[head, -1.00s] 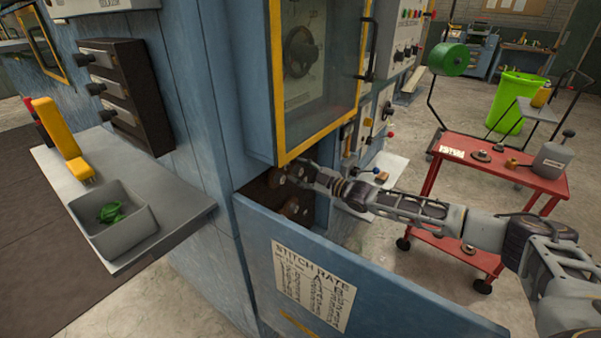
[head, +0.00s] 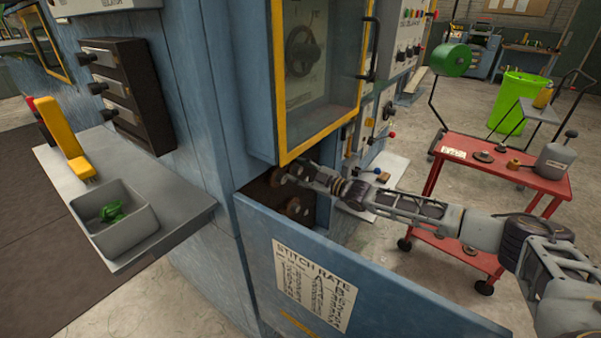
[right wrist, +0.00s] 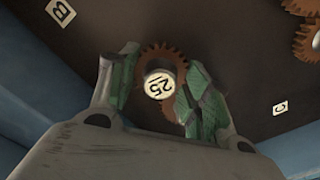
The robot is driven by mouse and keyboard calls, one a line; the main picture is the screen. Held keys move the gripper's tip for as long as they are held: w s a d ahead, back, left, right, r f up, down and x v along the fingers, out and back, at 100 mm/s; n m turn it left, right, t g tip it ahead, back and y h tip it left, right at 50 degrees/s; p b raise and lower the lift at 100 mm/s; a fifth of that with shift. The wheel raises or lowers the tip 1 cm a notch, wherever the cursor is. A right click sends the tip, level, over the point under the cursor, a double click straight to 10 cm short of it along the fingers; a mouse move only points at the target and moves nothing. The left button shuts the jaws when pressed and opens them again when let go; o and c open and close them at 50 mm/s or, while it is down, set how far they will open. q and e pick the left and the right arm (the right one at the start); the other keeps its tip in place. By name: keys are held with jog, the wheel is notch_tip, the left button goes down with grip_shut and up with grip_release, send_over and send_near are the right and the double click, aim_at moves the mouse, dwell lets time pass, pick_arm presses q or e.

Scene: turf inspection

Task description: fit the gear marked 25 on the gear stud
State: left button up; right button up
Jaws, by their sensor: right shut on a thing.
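The brown toothed gear marked 25 (right wrist: 159,84) shows in the right wrist view, its pale round label facing the camera. The green-padded fingers of my right gripper (right wrist: 158,92) are shut on it. In the head view my right gripper (head: 291,174) reaches into the opening behind the blue flap, at the brown back wall. The gear stud cannot be made out; the gear and fingers may cover it. I cannot tell whether the gear sits on a stud. My left gripper is not in view.
Other brown gears (right wrist: 307,42) sit on the wall at the upper right of the wrist view. Tags B (right wrist: 60,12) and C (right wrist: 280,108) flank the gear. The open blue flap (head: 390,280) stands below my right arm. A red cart (head: 500,176) is at the right.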

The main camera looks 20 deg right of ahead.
jog(key=shift+w+a+r, duration=0.1)
jog(key=shift+w+a, duration=0.35)
jog(key=shift+w, duration=0.15)
dwell(0.4)
jog(key=o, duration=0.8)
jog(key=shift+c, duration=0.2)
jog(key=o, duration=0.4)
jog(key=shift+a, duration=0.1)
jog(key=shift+v, duration=1.2)
jog(key=v, duration=0.9)
jog(key=shift+s+d, duration=0.2)
jog(key=shift+d, duration=0.05)
